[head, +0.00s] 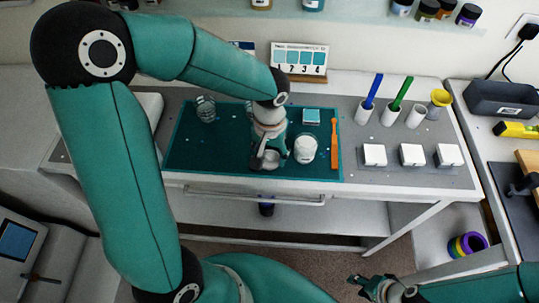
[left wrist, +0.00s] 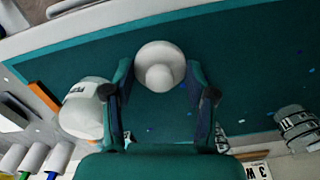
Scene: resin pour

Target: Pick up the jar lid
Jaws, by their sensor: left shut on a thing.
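The jar lid (left wrist: 160,66) is a round white piece with a raised knob, between the fingertips in the left wrist view. My left gripper (head: 267,160) is shut on it above the teal mat (head: 190,150); in the head view the fingers largely hide the lid. A white jar (head: 305,150) stands on the mat just right of the gripper. It also shows in the left wrist view (left wrist: 84,110), with dark lettering on its side. My right gripper (head: 372,286) is low at the bottom edge of the head view, away from the table; its finger opening is unclear.
Farther right are white cups (head: 362,113) and several white blocks (head: 411,155).

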